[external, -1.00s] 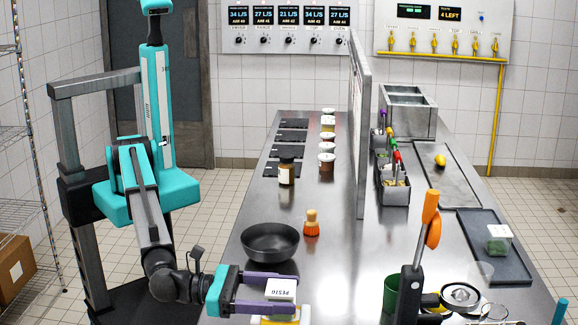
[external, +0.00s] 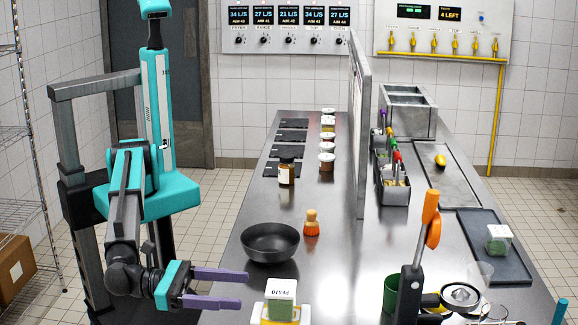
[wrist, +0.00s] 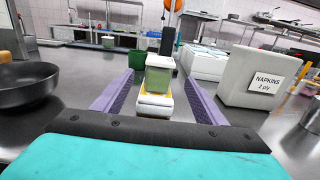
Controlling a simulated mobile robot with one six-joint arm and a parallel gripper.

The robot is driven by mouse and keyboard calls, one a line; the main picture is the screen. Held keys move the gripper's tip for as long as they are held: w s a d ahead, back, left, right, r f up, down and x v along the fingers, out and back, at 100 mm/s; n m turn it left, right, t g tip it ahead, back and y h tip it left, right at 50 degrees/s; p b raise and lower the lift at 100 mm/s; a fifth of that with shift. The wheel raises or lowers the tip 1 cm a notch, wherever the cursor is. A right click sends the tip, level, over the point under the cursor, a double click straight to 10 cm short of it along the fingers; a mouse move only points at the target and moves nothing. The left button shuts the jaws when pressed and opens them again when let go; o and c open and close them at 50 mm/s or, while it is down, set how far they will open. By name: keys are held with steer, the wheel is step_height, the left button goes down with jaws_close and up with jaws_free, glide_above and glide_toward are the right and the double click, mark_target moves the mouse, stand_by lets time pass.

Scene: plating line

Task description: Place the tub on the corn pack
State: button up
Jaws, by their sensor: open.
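The tub (external: 282,300) is a small clear box with green contents and a white lid marked PESTO. It stands upright on the corn pack (external: 258,312), a white and yellow pack at the front of the counter. In the wrist view the tub (wrist: 159,76) sits on top of the pack (wrist: 155,104), straight ahead between the finger lines. My gripper (external: 245,289) is open and empty, to the left of the tub and apart from it. The fingers are purple. The pack's lower part is cut off by the external view's bottom edge.
A napkin box (wrist: 258,78) shows at right in the wrist view.

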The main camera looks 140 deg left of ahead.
steer(key=shift+s+d, duration=0.45)
steer(key=shift+s, duration=0.05)
stand_by(0.4)
